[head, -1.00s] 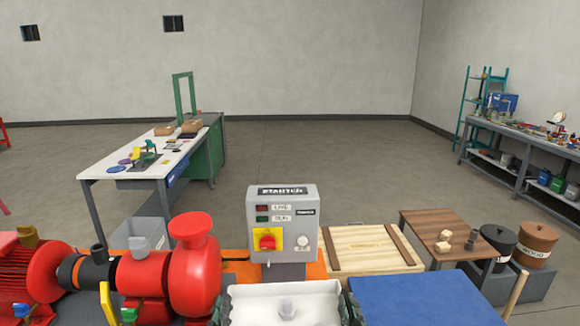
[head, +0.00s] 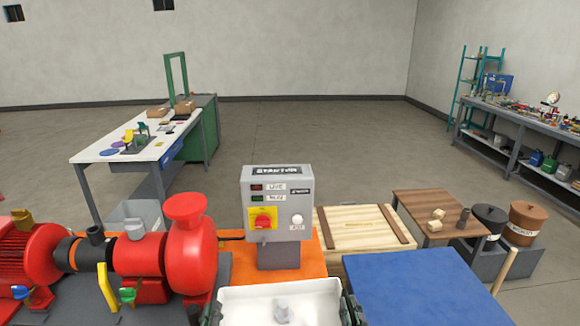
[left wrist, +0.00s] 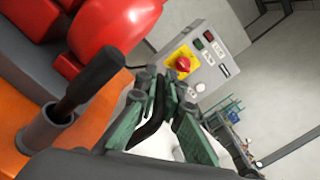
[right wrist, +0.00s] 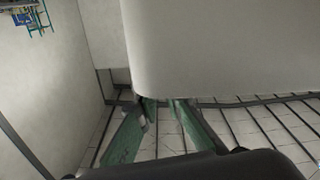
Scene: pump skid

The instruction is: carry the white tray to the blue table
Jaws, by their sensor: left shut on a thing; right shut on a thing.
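The white tray (head: 239,294) is at the bottom centre of the head view, with a small grey object (head: 282,309) in it. My left gripper (head: 207,314) is at its left side and my right gripper (head: 352,310) at its right side, both shut on the tray. The left wrist view shows the left green fingers (left wrist: 165,100) around a dark handle-like part, with white tray beside it. In the right wrist view the tray wall (right wrist: 220,50) stands over the right fingers (right wrist: 160,105). The blue table (head: 425,290) lies just right of the tray; its near part is cut off.
A grey starter box (head: 278,205) stands right behind the tray. The red pump (head: 190,250) is at left. A wooden crate (head: 365,229) and a brown table (head: 430,205) with small blocks stand behind the blue table. The blue top looks clear.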

